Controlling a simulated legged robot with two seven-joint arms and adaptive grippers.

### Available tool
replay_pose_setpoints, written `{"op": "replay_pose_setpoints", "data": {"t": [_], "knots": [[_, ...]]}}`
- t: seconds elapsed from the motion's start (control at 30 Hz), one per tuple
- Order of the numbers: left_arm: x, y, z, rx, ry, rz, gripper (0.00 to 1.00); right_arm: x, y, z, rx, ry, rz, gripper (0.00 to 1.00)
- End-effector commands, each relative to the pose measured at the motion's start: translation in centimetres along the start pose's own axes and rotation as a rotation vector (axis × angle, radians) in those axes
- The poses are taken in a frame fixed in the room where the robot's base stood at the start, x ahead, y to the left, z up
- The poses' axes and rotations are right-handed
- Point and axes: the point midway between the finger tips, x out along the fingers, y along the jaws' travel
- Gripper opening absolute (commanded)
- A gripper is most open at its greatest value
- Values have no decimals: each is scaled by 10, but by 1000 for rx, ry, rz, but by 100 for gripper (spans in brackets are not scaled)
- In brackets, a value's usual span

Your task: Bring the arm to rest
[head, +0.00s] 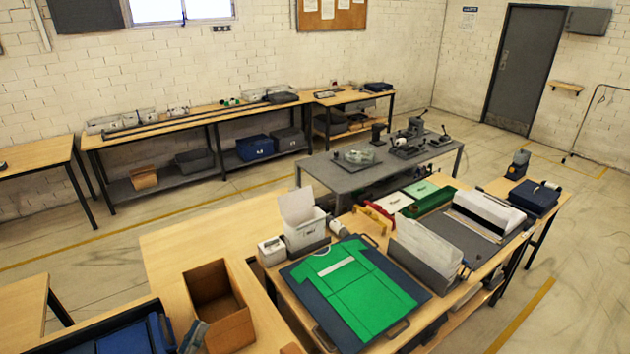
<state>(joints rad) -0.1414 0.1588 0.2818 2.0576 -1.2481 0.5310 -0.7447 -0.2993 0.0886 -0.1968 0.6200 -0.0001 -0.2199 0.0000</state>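My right gripper is not in view. A green shirt (355,284) with a pale chest stripe lies flat on a dark board (298,273) on the wooden worktable.
An open, empty-looking cardboard box (230,330) stands right of the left gripper. A dark bin (130,312) with blue contents is at the lower left. A white open box (303,238) and a grey holder with clear sleeves (425,268) flank the shirt. Bare tabletop (190,240) lies behind the cardboard box.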

Motion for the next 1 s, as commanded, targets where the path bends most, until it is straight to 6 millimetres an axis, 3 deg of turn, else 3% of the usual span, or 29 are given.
{"op": "replay_pose_setpoints", "data": {"t": [0.1,0.23,0.33,0.43,0.6,0.7,0.97,1.0], "knots": [[-17,11,21,-352,-244,136,31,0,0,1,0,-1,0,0],[-54,43,16,-772,-487,346,31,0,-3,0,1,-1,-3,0],[-93,67,-17,-1090,-648,559,31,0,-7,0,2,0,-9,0],[-137,76,-68,-1363,-779,811,31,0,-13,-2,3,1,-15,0],[-200,60,-145,-1634,-910,1201,31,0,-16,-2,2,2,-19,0],[-229,41,-176,-1712,-951,1387,31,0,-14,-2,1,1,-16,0],[-289,-17,-231,-1788,-1000,1816,31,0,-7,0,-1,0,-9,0],[-292,-4,-242,-1781,-1006,1821,31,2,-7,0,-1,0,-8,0]]}}
